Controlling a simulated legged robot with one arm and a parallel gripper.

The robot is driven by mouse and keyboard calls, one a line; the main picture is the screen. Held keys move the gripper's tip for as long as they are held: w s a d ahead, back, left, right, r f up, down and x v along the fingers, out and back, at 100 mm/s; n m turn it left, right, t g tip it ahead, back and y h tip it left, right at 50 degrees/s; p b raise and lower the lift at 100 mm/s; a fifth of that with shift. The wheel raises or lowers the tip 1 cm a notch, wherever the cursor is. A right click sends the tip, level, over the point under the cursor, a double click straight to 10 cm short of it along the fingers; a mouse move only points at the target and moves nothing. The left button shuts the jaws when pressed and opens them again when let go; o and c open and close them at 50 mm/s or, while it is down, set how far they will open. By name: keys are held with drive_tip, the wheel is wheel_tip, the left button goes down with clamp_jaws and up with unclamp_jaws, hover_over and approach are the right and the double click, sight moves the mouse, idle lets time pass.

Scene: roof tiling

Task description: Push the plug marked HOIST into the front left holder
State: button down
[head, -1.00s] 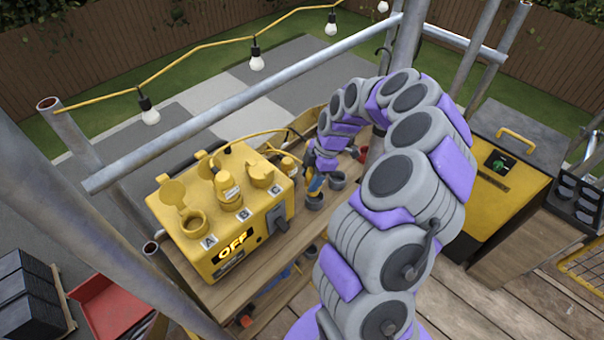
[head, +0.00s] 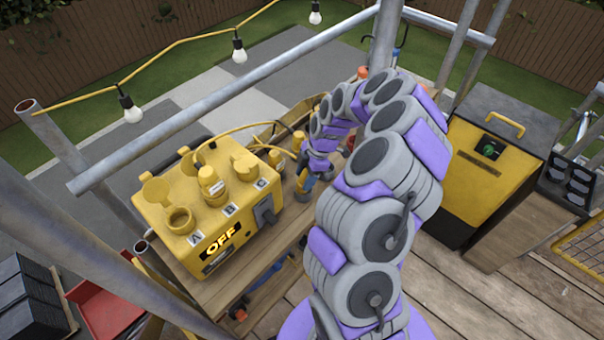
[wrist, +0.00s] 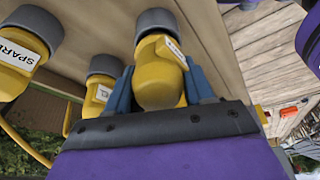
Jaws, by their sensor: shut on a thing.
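My gripper (wrist: 160,85) has its blue fingers shut around a yellow plug (wrist: 155,80). The plug's white label is turned sideways and too small to read. The plug's far end meets a grey holder (wrist: 157,22); I cannot tell how deep it sits. In the head view my gripper (head: 303,178) is low over a grey holder (head: 303,194) on the wooden bench, right of the yellow power box (head: 200,245). A yellow plug marked SPARE (wrist: 22,52) is at the left of the wrist view. Another labelled plug (wrist: 97,97) stands behind the held one, partly hidden.
The yellow box has sockets A, B and C and shows OFF. A yellow cable (head: 232,130) runs behind it toward the plugs. A scaffold rail (head: 170,125) crosses behind the bench. A yellow cabinet (head: 480,190) stands at the right.

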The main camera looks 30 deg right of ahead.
drive_tip(key=shift+w+f, duration=0.15)
drive_tip(key=shift+f, duration=0.5)
drive_tip(key=shift+a+r, duration=0.25)
drive_tip(key=shift+a, duration=0.3)
drive_tip(key=shift+a+r, duration=0.1)
drive_tip(key=shift+a, duration=0.45)
drive_tip(key=shift+d+b, duration=0.3)
drive_tip(key=shift+d, duration=0.3)
drive_tip(key=shift+r, duration=0.25)
drive_tip(key=shift+r, duration=0.35)
drive_tip(key=shift+r, duration=0.25)
drive_tip(key=shift+a+b, duration=0.25)
drive_tip(key=shift+b, duration=0.2)
